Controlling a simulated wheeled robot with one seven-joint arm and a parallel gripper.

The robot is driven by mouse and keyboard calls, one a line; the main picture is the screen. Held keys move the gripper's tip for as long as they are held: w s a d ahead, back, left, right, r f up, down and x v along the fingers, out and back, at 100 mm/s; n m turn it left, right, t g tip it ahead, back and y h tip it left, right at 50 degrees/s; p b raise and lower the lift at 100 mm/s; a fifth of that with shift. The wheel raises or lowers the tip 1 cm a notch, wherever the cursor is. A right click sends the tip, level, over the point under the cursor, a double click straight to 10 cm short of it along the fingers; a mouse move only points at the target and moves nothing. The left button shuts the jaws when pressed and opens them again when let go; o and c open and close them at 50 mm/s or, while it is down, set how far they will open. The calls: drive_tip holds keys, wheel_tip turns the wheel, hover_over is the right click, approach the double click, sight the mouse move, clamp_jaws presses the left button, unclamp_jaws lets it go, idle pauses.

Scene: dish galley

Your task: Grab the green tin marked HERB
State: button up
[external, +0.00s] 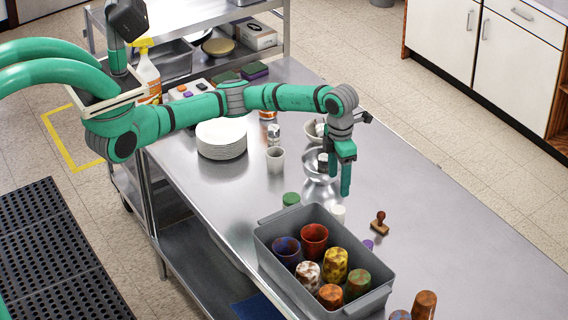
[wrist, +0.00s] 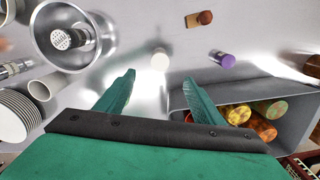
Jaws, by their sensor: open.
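A small green-topped round tin (external: 291,199) stands on the steel table just behind the grey crate in the external view. No HERB marking is legible on it. I cannot make it out in the wrist view, where my gripper's body may hide it. My gripper (external: 342,184) hangs above the table, right of the tin in the external view and apart from it. In the wrist view my gripper (wrist: 159,77) has its two green fingers spread with nothing held between them. A small white round item (wrist: 160,60) shows just beyond the fingertips.
The grey crate (external: 267,243) holds several patterned cups. A steel bowl (external: 313,174) stands beside my gripper. A stamp (external: 380,223) and a purple item (wrist: 222,58) lie nearby. Stacked plates (external: 221,141) and a pale cup (external: 275,160) stand left.

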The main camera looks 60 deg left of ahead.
drive_tip(key=w+a+f+n+t+h, duration=0.1)
drive_tip(key=w+a+n+t+h, duration=0.55)
drive_tip(key=a+n, duration=0.65)
drive_tip(key=s+a+r+n+t+y, duration=0.2)
drive_tip(key=a+r+n+t, duration=1.1)
drive_tip(key=a, duration=0.3)
drive_tip(key=n+g+h, duration=0.4)
drive_tip(key=g+h, duration=0.2)
drive_tip(key=g, duration=0.5)
approach(292, 202)
drive_tip(key=shift+w+a+f+t+y, duration=0.15)
drive_tip(key=shift+a, duration=0.3)
drive_tip(key=shift+w+a+f+t+y, duration=0.1)
drive_tip(key=shift+w+a+f, duration=0.05)
drive_tip(key=shift+a, duration=0.3)
drive_tip(key=shift+d+f, duration=0.2)
drive_tip(key=x, duration=0.5)
drive_tip(key=shift+f+x, duration=0.15)
drive_tip(key=shift+x, duration=1.2)
drive_tip(key=shift+f+x, duration=0.15)
drive_tip(key=shift+x, duration=1.15)
drive_tip(key=shift+a, duration=0.15)
